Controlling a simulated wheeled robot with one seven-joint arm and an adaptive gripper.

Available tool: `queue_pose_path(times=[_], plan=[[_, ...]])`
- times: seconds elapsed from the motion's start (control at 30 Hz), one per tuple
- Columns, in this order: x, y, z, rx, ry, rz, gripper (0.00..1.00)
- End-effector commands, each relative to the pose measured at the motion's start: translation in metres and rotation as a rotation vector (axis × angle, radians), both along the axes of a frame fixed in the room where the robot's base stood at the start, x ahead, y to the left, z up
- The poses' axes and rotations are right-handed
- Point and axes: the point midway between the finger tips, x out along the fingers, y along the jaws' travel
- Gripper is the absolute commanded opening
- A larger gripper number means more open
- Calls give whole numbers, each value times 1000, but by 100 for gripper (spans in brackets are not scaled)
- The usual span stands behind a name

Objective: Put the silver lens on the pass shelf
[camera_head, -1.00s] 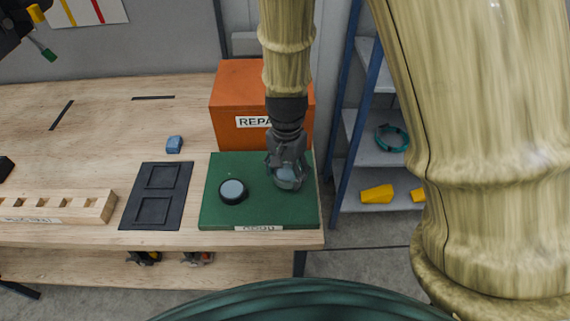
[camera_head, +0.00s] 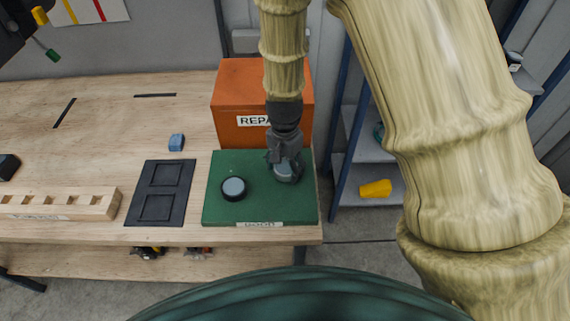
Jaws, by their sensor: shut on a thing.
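The silver lens (camera_head: 286,173), a grey glassy disc, is in my gripper (camera_head: 285,168) over the right part of the green mat (camera_head: 262,211). The fingers are shut on it and partly hide it. I cannot tell whether it still touches the mat. A second round lens (camera_head: 233,188) with a black rim and pale grey face lies on the mat to the left, apart from my gripper. A shelf unit with blue posts and grey shelves (camera_head: 359,177) stands right of the bench. No label on it is readable, and my arm hides much of it.
An orange box (camera_head: 230,100) stands right behind the mat, close to my gripper. A yellow piece (camera_head: 375,188) lies on a low shelf.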

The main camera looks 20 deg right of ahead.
Motion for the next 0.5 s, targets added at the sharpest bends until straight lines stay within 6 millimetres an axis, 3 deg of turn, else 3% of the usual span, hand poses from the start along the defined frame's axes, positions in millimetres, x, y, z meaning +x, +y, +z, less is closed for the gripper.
queue_pose_path(times=[0.27,0.3,0.4,0.5], plan=[[0,0,-2,0,0,0,32],[0,0,-3,0,0,0,64],[0,0,-2,0,0,0,83],[0,0,-2,0,0,0,84]])
